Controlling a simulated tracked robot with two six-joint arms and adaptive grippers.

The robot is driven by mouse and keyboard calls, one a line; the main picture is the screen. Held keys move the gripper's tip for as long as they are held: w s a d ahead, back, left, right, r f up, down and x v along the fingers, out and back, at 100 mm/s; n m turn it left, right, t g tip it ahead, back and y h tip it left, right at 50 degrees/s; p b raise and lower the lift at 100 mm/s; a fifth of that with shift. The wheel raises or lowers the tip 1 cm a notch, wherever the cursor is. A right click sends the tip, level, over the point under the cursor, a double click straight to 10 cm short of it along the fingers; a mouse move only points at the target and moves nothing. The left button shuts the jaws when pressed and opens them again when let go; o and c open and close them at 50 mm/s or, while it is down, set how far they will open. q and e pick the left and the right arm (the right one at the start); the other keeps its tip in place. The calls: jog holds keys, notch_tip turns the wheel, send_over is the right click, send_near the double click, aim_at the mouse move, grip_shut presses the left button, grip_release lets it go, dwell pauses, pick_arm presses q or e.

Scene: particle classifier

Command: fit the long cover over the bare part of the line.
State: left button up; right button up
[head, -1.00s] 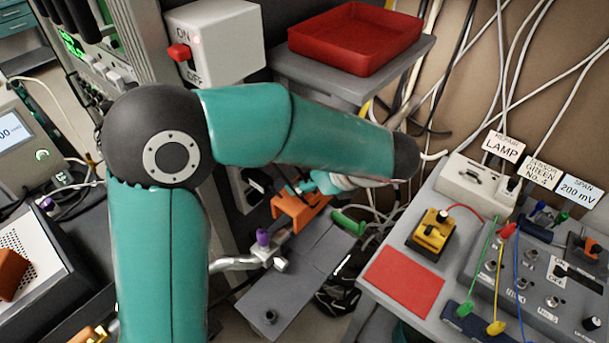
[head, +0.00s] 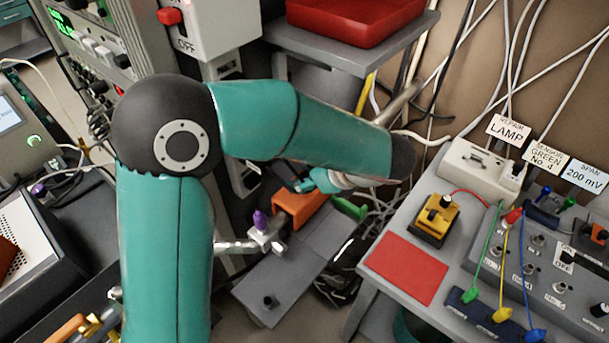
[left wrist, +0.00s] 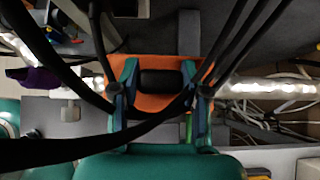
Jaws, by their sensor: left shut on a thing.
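My left gripper (head: 325,181) reaches down from the upper right and is shut on the orange cover (head: 300,208). In the left wrist view the two fingers (left wrist: 160,92) flank the orange cover (left wrist: 150,102), with a black part between them. The silver line (head: 235,246) runs to a fitting with a purple knob (head: 261,220), close beside the cover's near end. In the left wrist view the line (left wrist: 262,87) shows on both sides of the cover. Whether the cover touches or sits over the line I cannot tell. My right gripper is not in view.
A grey plate (head: 262,290) lies below the line, and a green handle (head: 349,208) is just right of the cover. A red tray (head: 350,28) is on a shelf above. A bench with a red mat (head: 405,268) and plugged leads stands right. Dark cables cross the wrist view.

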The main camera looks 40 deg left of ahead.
pick_arm(q)
jog(key=o, duration=1.3)
jog(key=shift+r, duration=0.1)
jog(key=v, duration=1.1)
jog(key=shift+d+r, duration=0.2)
jog(key=shift+d, duration=0.15)
jog(key=shift+s, duration=0.1)
